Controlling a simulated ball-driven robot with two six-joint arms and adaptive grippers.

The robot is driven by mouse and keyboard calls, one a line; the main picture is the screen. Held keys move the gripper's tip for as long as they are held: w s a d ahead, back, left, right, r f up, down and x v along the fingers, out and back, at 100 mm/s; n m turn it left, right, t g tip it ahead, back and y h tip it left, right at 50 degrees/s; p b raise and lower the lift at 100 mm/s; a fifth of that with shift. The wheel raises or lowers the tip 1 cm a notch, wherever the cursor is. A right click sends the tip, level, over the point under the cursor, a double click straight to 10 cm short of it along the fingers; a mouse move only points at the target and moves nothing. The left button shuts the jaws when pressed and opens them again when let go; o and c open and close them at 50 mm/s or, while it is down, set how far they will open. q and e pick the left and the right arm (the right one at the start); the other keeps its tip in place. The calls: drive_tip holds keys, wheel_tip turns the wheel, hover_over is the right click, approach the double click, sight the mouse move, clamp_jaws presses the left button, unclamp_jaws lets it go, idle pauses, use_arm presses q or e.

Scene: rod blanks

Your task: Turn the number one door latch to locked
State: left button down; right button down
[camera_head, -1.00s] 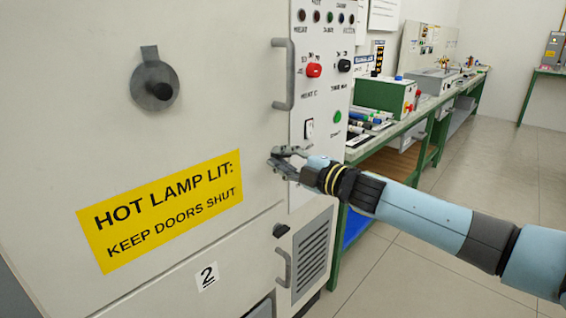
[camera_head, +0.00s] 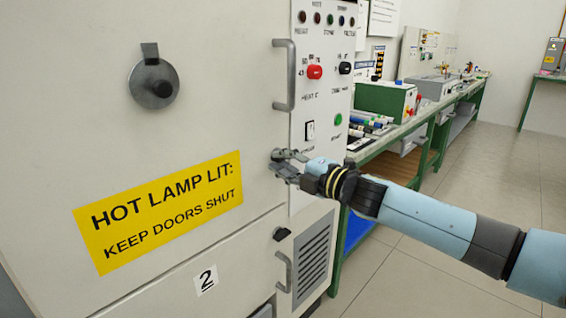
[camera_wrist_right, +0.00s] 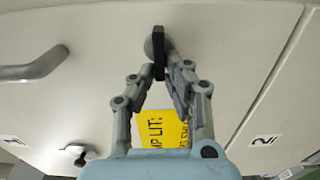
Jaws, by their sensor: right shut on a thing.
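The number one door latch shows in the right wrist view as a black lever (camera_wrist_right: 159,45) on a round grey base. The lever lies roughly crosswise to the upper door's handle. My right gripper (camera_wrist_right: 161,68) is shut on this lever, one finger on each side. In the head view, my right gripper (camera_head: 276,162) is at the right edge of the upper door, below its handle, and hides most of the latch. My left gripper is not in view.
The upper door's grey handle (camera_head: 284,75) stands above my gripper. A lower latch (camera_head: 281,234) and lower handle (camera_head: 284,269) are below it. A control panel (camera_head: 323,100) is to the right. A green-framed bench (camera_head: 400,145) runs behind my arm.

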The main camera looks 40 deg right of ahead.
drive_tip(key=c, duration=1.4)
unclamp_jaws()
drive_tip(key=s, duration=0.4)
drive_tip(key=s+d, duration=0.1)
drive_tip(key=s, duration=0.7)
drive_tip(key=shift+d, duration=0.35)
